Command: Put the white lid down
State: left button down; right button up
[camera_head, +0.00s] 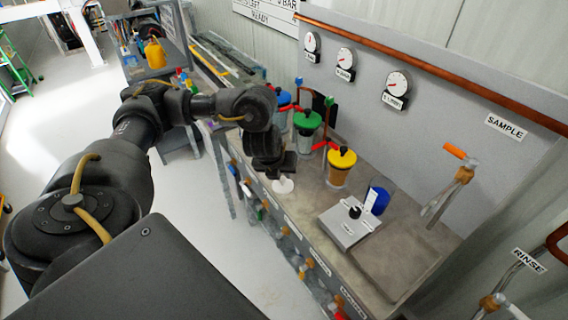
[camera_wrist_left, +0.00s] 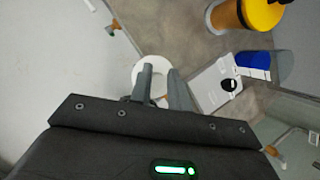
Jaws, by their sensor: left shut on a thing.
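The white lid (camera_head: 283,185) is at the front edge of the bench (camera_head: 310,195), below my left gripper (camera_head: 279,172). In the left wrist view the white lid (camera_wrist_left: 157,66) is a pale round disc between the two fingers of my left gripper (camera_wrist_left: 160,82), which is shut on it. The lid overlaps the bench's front edge in the picture; I cannot tell whether it touches the bench top. My right gripper is in neither view.
A yellow-lidded container (camera_head: 340,168), a green-lidded one (camera_head: 306,128) and a blue-lidded one (camera_head: 283,103) stand along the bench. A grey device (camera_head: 348,229) with a black knob and a blue cup (camera_head: 380,199) are further right. Bench room lies between.

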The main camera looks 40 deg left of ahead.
pick_arm(q)
jog(key=w+a+f+b, duration=0.2)
jog(key=w+f, duration=0.1)
jog(key=w+a+f+b, duration=0.3)
jog(key=w, duration=0.1)
jog(key=w+a+f+b, duration=0.2)
jog(key=w+a+f, duration=0.1)
jog(key=shift+w+f+b, duration=0.15)
jog(key=shift+w+b, duration=0.05)
jog(key=shift+b, duration=0.2)
jog(key=shift+w+a, duration=0.15)
notch_tip(320, 180, down, 4)
jog(key=shift+w+a+r+b, duration=0.1)
jog(key=shift+w+r+b, duration=0.05)
jog(key=shift+b, duration=0.65)
